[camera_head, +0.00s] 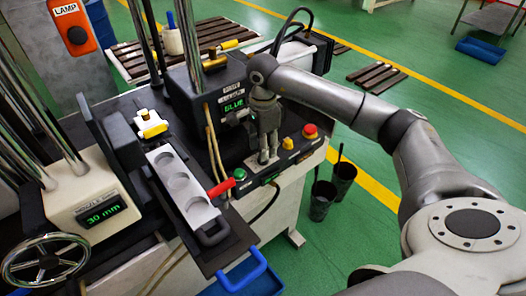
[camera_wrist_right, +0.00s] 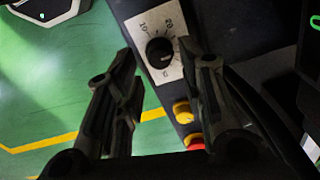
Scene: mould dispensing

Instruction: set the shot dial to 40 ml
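The shot dial (camera_wrist_right: 160,50) is a round black knob on a pale scale plate (camera_wrist_right: 146,24) in the right wrist view. The marks 10 and 20 are readable; the knob's setting is too small to tell. In the head view my right gripper (camera_head: 268,158) points down in front of the dark dispenser unit (camera_head: 196,96) and hides the dial. In the wrist view the right gripper (camera_wrist_right: 158,60) has its fingers apart, one on each side of the knob; I cannot tell whether they touch it. My left gripper is not in view.
The panel carries a green button (camera_head: 239,174), a yellow button (camera_head: 287,143) and a red-topped button (camera_head: 310,131). A green display (camera_head: 233,105) seems to read BLUE. A silver mould (camera_head: 182,187) lies left, beside a red handle (camera_head: 221,187). Another display (camera_head: 102,212) reads 30 mm.

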